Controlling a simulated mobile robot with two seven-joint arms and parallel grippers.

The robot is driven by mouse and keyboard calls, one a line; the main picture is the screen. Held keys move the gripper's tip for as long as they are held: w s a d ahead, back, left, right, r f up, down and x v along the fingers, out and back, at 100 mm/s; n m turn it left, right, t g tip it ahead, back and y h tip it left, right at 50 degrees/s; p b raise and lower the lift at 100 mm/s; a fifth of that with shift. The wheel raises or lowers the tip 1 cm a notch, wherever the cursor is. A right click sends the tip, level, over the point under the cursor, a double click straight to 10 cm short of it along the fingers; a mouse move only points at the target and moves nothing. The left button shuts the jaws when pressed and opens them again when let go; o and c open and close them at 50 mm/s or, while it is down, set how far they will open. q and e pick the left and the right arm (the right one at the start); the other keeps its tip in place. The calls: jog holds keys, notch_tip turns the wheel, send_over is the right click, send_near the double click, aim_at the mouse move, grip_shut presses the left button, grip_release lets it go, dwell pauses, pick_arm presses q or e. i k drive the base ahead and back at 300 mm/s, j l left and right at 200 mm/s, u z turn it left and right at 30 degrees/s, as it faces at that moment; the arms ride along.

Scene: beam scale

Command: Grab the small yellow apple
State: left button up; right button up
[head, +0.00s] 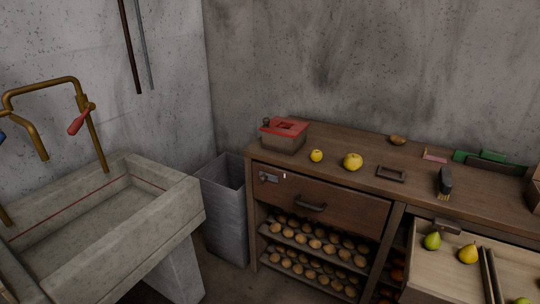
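Two yellow apples rest on the wooden workbench top (340,141). The small yellow apple (316,155) is the left one, just right of a box with a red lid (284,135). A larger yellow apple (352,161) sits a little to its right, with a gap between them. Both are near the bench's front edge and uncovered. Neither of my grippers shows in the head view.
A shut drawer (325,202) is under the apples, with shelves of round produce below. An open drawer (455,262) with green and yellow fruit sticks out at right. A grey bin (225,210) and stone sink (150,220) stand left. A brush (445,182) lies on the bench.

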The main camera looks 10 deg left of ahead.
aim_at(316, 155)
jog(key=u, duration=1.45)
jog(key=i+l+u, duration=0.1)
jog(key=l, duration=0.35)
jog(key=i+l, duration=0.1)
jog(key=l, duration=0.3)
jog(key=u, duration=0.05)
